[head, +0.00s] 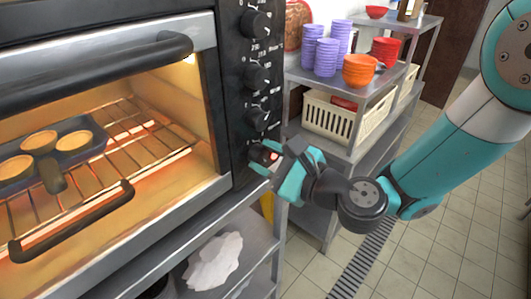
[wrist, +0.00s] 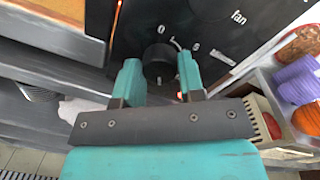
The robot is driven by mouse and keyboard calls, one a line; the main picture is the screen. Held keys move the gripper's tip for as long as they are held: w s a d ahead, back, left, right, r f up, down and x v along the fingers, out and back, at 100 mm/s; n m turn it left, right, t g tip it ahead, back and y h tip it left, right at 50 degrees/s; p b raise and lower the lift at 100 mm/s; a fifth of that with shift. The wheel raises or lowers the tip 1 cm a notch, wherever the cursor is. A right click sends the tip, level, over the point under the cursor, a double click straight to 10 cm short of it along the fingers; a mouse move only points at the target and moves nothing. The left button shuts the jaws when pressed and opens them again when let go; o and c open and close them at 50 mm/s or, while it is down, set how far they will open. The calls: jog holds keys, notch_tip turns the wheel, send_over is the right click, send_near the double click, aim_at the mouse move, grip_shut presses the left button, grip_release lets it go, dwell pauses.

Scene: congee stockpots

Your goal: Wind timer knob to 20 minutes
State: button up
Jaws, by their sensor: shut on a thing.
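The timer knob is the lowest black knob (head: 259,156) in the column on the oven's dark control panel (head: 232,110). In the wrist view the knob (wrist: 158,56) sits between the two teal fingers of my gripper (wrist: 160,75), with white dial marks around it. My gripper (head: 278,165) is shut on this knob and partly hides it in the head view. A small red glow shows beside the knob. The knob's exact setting cannot be read.
Three more knobs, one of them the top knob (head: 256,22), stand above. The lit oven (head: 100,140) holds a tray of tarts (head: 75,160) behind its door handle (head: 90,75). A metal shelf (head: 350,90) with purple cups (head: 326,57), orange bowls (head: 359,71) and a basket (head: 335,117) stands right.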

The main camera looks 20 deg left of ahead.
jog(key=shift+w+d+m, duration=0.1)
jog(key=shift+w+m, duration=0.05)
jog(key=shift+m, duration=0.45)
jog(key=shift+f, duration=0.1)
jog(key=o, duration=0.9)
jog(key=shift+c, duration=0.2)
jog(key=shift+o, duration=0.3)
